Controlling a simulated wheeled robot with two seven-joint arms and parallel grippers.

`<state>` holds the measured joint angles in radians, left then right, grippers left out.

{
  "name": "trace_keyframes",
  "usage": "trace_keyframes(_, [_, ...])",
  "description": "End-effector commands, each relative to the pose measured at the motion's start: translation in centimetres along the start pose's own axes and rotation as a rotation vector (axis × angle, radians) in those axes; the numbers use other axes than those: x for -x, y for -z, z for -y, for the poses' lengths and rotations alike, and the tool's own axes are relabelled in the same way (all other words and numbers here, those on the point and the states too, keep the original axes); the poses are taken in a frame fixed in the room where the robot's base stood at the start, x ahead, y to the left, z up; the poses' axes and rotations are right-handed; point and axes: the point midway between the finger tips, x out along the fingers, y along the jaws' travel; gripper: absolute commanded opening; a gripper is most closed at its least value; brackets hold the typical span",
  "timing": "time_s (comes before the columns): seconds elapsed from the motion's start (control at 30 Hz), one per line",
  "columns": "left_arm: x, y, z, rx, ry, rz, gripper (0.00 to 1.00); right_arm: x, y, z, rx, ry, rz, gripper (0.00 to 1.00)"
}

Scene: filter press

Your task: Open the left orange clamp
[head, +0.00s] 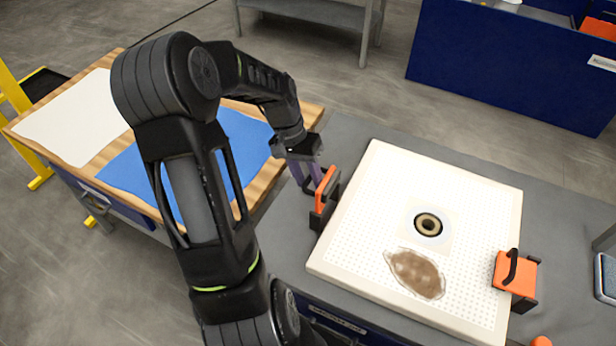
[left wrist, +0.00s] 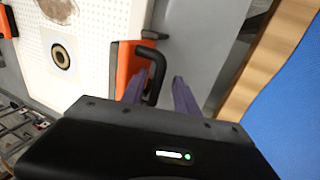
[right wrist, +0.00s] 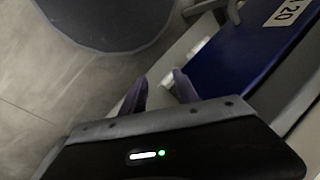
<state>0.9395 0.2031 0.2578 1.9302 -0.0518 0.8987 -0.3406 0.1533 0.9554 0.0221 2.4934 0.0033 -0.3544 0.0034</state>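The left orange clamp (head: 326,190) sits at the left edge of the white perforated plate (head: 375,170). In the left wrist view the clamp (left wrist: 126,68) shows its black loop handle (left wrist: 154,72) on the side toward my gripper. My left gripper (head: 310,174) is at the handle. In the left wrist view its two purple fingers (left wrist: 159,90) are apart, with the handle's end between them and clear space beside it. Whether a finger touches the handle cannot be told. My right gripper (right wrist: 160,88) is open and empty, away from the press.
A second orange clamp (head: 515,272) is on the plate's right edge. The plate has a round central hole (head: 428,224) and a brown patch (head: 415,274). A wooden table (head: 92,165) with white and blue cloths stands left. Blue cabinets (head: 510,65) stand behind.

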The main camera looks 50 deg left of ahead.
Motion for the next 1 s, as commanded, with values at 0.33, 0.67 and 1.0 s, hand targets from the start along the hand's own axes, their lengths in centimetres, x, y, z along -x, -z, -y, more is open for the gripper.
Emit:
trace_keyframes(0.33, [3.5, 0.0, -0.1, 0.000, 0.000, -0.001, 0.36, 2.5, 0.0, 0.9, 0.000, 0.000, 0.000, 0.36])
trace_keyframes(0.67, [6.7, 0.1, 0.0, 0.000, 0.001, -0.002, 0.36, 3.3, 0.0, 1.3, 0.000, 0.000, 0.000, 0.36])
trace_keyframes(1.0, [8.0, 0.0, -0.1, -0.001, 0.000, -0.001, 0.36, 3.3, 0.0, 1.3, 0.000, 0.000, 0.000, 0.36])
